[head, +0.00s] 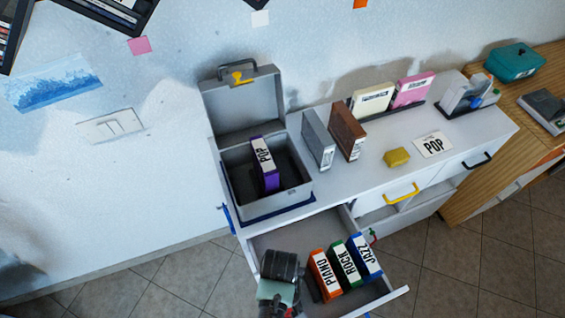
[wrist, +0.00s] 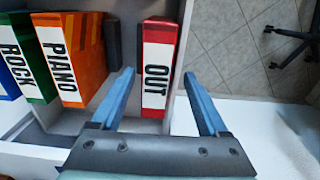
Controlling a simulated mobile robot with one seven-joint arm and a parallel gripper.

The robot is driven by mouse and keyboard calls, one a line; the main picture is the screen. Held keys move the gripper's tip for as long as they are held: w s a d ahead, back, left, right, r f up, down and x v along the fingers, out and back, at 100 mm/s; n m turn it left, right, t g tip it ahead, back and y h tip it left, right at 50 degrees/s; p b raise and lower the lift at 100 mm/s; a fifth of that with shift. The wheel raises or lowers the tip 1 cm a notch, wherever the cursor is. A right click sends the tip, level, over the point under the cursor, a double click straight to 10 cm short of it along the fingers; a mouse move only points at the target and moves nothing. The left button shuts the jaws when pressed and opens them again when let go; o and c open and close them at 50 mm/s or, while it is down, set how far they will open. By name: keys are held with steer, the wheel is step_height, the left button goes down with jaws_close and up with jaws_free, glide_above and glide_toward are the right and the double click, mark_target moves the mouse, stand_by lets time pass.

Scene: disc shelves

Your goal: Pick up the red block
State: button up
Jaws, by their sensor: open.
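My gripper (wrist: 158,73) is open, with one blue finger on each side of the block's near part. The left finger is close to its left side, and a wider gap shows on the right. Whether either finger touches it cannot be told. In the head view my gripper (head: 280,293) is over the drawer's left part, and the block is mostly or wholly hidden behind it.
The drawer (head: 398,298) also holds an orange PIANO case (head: 326,274), a green ROCK case (head: 346,266) and a blue JAZZ case (head: 366,258). A dark divider (wrist: 112,45) stands between PIANO and the red block. An open grey box (head: 297,199) with a purple POP case is above.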

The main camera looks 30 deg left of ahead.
steer(key=shift+w+d+f, duration=0.1)
steer(key=shift+f, duration=1)
steer(key=shift+w+d+f, duration=0.1)
steer(key=shift+f, duration=1)
jaws_close()
